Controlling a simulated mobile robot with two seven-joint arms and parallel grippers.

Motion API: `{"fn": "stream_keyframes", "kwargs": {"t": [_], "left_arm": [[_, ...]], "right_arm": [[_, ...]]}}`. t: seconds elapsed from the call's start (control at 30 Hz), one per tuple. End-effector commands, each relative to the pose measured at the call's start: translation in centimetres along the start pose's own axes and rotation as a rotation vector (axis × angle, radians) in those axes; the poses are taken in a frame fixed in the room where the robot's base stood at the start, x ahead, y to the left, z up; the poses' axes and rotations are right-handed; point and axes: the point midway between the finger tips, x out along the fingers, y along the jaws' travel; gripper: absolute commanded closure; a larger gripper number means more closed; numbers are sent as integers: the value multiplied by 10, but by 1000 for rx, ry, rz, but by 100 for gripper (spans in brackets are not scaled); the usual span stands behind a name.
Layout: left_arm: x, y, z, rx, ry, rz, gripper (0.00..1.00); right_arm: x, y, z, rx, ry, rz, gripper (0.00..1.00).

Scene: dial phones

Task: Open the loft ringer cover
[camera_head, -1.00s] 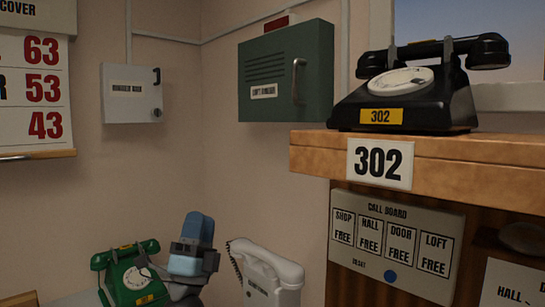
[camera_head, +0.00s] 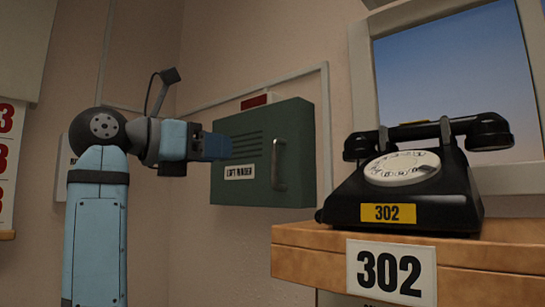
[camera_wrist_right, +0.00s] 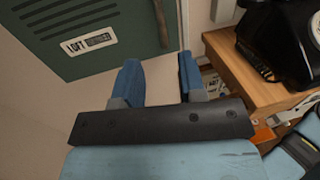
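The loft ringer cover is a dark green box front (camera_head: 255,135) with vent slots and a "LOFT RINGER" label (camera_head: 239,172). It is on the wall and looks shut. Its upright metal handle (camera_head: 279,165) is near the right edge. In the head view my right gripper (camera_head: 218,147) is in front of the cover's left part, and its fingers overlap in side view. In the right wrist view its blue fingers (camera_wrist_right: 161,75) are apart with nothing between them. The handle (camera_wrist_right: 161,22) is beyond them, roughly in line with the gap.
A black dial phone (camera_head: 405,190) sits on a wooden shelf (camera_head: 310,262) with a 302 plate (camera_head: 391,272), right of and below the cover. A red block (camera_head: 257,101) is above the box. Wall conduit (camera_head: 325,120) runs along its right side.

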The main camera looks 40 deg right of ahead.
Motion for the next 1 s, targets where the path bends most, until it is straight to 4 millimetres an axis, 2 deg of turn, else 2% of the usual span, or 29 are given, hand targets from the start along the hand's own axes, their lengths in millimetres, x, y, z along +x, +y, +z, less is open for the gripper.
{"fn": "stream_keyframes", "kwargs": {"t": [0.4,0.53,0.73,1.0], "left_arm": [[-10,1,-14,-1,0,1,100],[-12,1,-18,-1,2,1,100],[-13,1,-21,-1,2,1,100],[-13,1,-20,-1,2,1,100]], "right_arm": [[85,-1,2,0,-3,-6,62],[106,-1,2,-2,-4,-6,62],[125,0,1,-2,-4,-5,62],[128,0,0,-1,-4,-3,62]]}}
